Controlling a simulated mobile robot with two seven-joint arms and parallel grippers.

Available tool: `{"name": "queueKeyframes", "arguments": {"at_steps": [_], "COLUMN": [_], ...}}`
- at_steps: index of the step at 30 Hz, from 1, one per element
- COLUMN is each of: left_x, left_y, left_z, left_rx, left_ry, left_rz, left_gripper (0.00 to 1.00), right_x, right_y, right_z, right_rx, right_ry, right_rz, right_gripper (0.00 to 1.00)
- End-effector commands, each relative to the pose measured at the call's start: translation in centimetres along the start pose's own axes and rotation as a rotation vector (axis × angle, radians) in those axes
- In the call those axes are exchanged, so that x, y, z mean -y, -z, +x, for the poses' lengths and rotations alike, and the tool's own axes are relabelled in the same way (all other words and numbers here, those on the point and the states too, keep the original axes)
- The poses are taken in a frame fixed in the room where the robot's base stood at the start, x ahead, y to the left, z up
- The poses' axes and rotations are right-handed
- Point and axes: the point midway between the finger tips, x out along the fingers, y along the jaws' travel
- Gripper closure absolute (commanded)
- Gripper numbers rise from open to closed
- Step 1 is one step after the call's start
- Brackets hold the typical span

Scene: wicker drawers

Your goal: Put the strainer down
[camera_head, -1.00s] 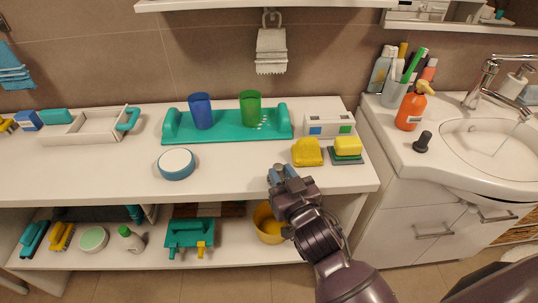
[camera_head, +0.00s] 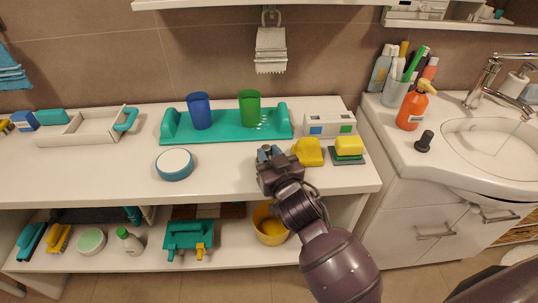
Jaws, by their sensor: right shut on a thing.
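My right gripper (camera_head: 268,154) reaches in from the bottom right over the white counter top (camera_head: 225,176). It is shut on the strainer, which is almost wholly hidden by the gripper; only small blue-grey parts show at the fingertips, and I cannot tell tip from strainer. The fingertips are near the front middle of the counter, just left of the yellow sponge-like block (camera_head: 307,152). I cannot tell whether the strainer touches the counter. My left gripper is not in view.
A teal rack (camera_head: 226,127) with a blue cup (camera_head: 200,111) and a green cup (camera_head: 249,108) stands behind. A round white-and-teal container (camera_head: 174,165) is to the left. A white box (camera_head: 330,124) and a yellow-topped sponge (camera_head: 348,147) are to the right. The front-left counter is clear.

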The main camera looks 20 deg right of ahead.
Motion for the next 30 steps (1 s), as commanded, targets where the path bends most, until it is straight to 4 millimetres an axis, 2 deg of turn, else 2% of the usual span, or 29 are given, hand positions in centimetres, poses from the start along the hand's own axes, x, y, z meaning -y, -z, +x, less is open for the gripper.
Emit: {"name": "queueKeyframes", "arguments": {"at_steps": [6,7,12,22,26,30], "left_x": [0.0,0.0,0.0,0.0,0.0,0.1], "left_y": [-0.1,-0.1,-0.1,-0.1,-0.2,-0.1], "left_z": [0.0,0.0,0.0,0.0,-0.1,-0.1], "left_rx": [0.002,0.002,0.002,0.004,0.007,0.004], "left_ry": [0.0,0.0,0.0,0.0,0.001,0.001], "left_rz": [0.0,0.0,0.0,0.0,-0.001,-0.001], "left_gripper": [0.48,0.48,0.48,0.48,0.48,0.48], "right_x": [0.0,0.0,0.0,0.0,0.0,-0.1], "right_y": [-0.4,-0.3,-0.2,0.3,0.0,0.1], "right_z": [0.0,0.0,0.0,0.0,-1.2,-3.3], "right_rx": [0.001,0.0,0.0,-0.003,0.001,0.001], "right_ry": [0.0,0.0,0.0,0.0,-0.001,-0.002], "right_rz": [0.0,0.0,-0.001,-0.001,0.0,0.001], "right_gripper": [0.98,0.72,0.49,0.49,0.49,0.49]}}
